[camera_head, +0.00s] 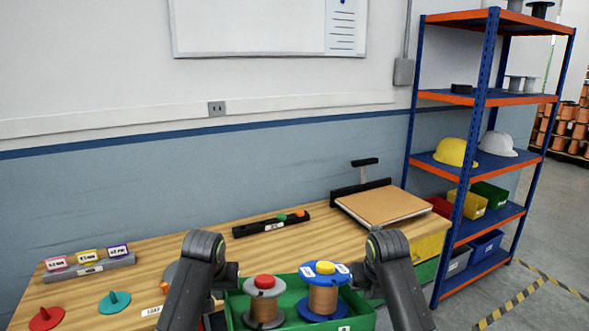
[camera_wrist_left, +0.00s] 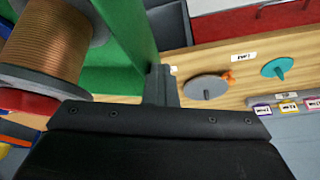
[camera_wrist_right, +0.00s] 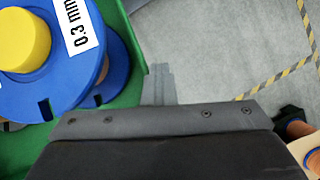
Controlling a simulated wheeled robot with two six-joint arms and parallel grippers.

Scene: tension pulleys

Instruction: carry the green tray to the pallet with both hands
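The green tray (camera_head: 285,317) is at the bottom middle of the head view, in front of the table. It holds a copper spool with a red cap (camera_head: 264,305) and a copper spool with blue flanges and a yellow cap (camera_head: 324,290). My left gripper (camera_head: 230,277) is at the tray's left wall, and its fingers look closed on that wall in the left wrist view (camera_wrist_left: 160,85). My right gripper (camera_head: 358,277) is at the right wall, its fingers likewise closed at the green edge in the right wrist view (camera_wrist_right: 158,85). The tray's underside is hidden.
The wooden table (camera_head: 200,250) carries a cardboard-coloured board (camera_head: 382,205), a black rack (camera_head: 270,224), a label holder (camera_head: 90,266) and red and teal discs. A blue-orange shelf (camera_head: 480,160) stands at right. Grey floor with striped tape (camera_head: 515,300) is open at right.

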